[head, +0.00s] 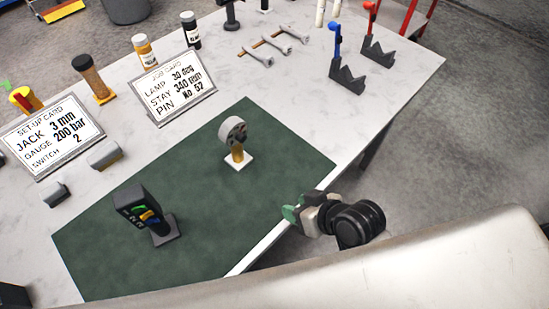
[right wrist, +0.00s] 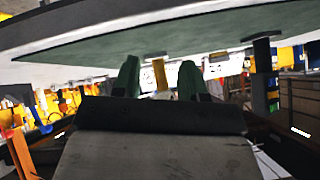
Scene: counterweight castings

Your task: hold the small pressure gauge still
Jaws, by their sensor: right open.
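The small pressure gauge (head: 233,132) has a round grey head on a brass-coloured stem. It stands upright on a white square base (head: 238,161) on the green mat (head: 175,190). My right gripper (head: 290,212), with green fingertips, is at the table's edge, to the right of and nearer than the gauge, apart from it. In the right wrist view, where the scene appears upside down, the two green fingers (right wrist: 159,72) are spread. The gauge's brass stem (right wrist: 160,76) shows between them, farther off. My left gripper is not in view.
Two cards, a set-up card (head: 50,135) and a job card (head: 172,88), stand behind the mat. Bolts (head: 273,42) and dark V-shaped holders (head: 347,76) lie farther back. The mat around the gauge is clear.

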